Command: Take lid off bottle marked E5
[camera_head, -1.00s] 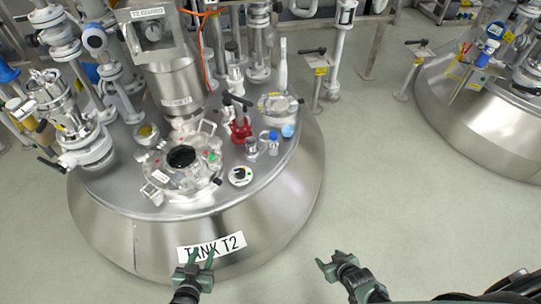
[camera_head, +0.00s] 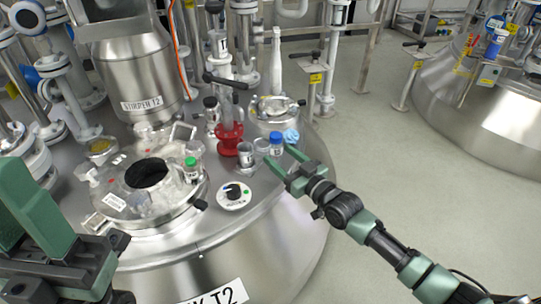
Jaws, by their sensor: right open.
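Several small bottles stand on the lid of tank T2 (camera_head: 285,235). One has a blue lid (camera_head: 276,138) and stands near the right edge. Another has a green lid (camera_head: 190,161) and stands beside the open round port (camera_head: 147,174). A grey container (camera_head: 245,154) stands just left of the blue-lidded bottle. I cannot read E5 on any of them. My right gripper (camera_head: 281,160) is open and empty, close to the blue-lidded bottle on its near right side. My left gripper (camera_head: 60,215) is large at the lower left, partly cut off; its opening is unclear.
A red valve (camera_head: 230,138) with a black handle stands behind the grey container. A round dial (camera_head: 234,195) sits at the front.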

